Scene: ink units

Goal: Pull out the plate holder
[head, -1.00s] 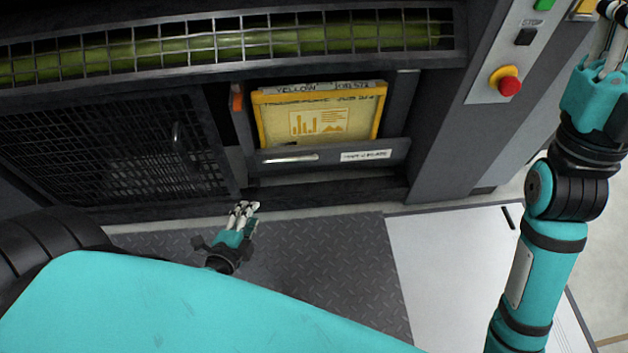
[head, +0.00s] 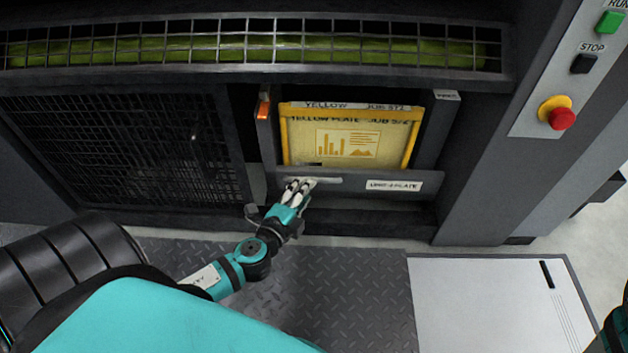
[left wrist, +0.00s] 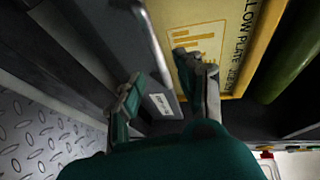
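The plate holder (head: 345,184) is a dark grey slot front in the machine with a pale bar handle (head: 328,180) and a white label (head: 394,185). A yellow-framed plate (head: 350,143) stands upright in it. My left gripper (head: 298,187) is at the left end of the handle and covers part of it. In the left wrist view, its two fingers (left wrist: 160,82) are spread apart, with the plate holder's front (left wrist: 128,45) and yellow plate (left wrist: 215,40) beyond them. I cannot tell whether the fingers touch the handle. My right gripper is out of view.
A mesh panel (head: 120,150) is left of the plate holder, and a barred green roller (head: 250,50) runs above. A control column with a red stop button (head: 562,119) stands at right. Diamond-plate floor (head: 340,290) and a white panel (head: 480,300) lie in front.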

